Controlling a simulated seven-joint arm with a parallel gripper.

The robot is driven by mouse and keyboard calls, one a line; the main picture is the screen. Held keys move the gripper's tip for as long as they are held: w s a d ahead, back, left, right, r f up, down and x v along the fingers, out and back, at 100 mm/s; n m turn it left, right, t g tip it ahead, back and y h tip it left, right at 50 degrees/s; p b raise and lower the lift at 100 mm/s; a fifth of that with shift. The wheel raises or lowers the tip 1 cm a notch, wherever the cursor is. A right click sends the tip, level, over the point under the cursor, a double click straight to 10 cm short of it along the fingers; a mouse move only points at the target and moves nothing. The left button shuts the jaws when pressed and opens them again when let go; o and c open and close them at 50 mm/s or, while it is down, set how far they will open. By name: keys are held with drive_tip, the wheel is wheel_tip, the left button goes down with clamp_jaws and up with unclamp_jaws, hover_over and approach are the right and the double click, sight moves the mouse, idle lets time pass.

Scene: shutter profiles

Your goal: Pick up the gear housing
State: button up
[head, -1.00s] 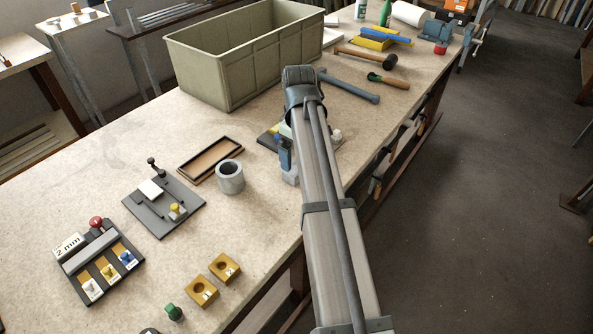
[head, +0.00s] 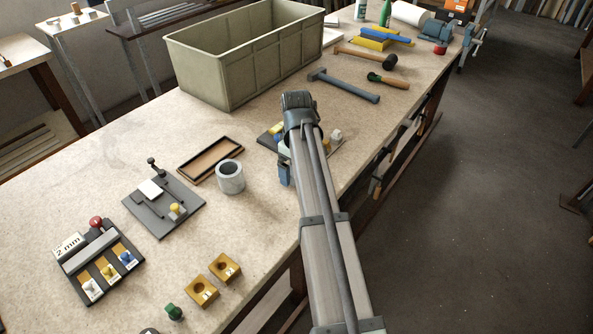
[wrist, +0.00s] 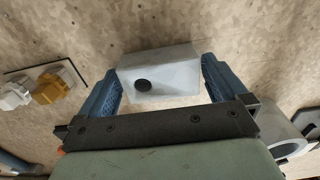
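The gear housing, which I take to be the pale grey block with a dark round hole (wrist: 165,78), lies between my gripper's fingers in the wrist view. My gripper (wrist: 162,88) has its two blue fingers wide apart, one on each side of the block. In the head view my gripper (head: 285,174) is low over the bench, and my arm and fingers hide most or all of the block.
A grey ring (head: 230,180) stands close by on the left and a dark board with coloured pieces (head: 270,139) just behind. A brown tray (head: 209,158), fixture plate (head: 146,208) and yellow blocks (head: 203,291) lie farther left and in front. A large bin (head: 220,75) stands behind.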

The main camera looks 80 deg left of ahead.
drive_tip(key=c, duration=1.1)
drive_tip(key=shift+o, duration=0.2)
wheel_tip(320, 180, up, 10)
drive_tip(key=shift+r, duration=0.1)
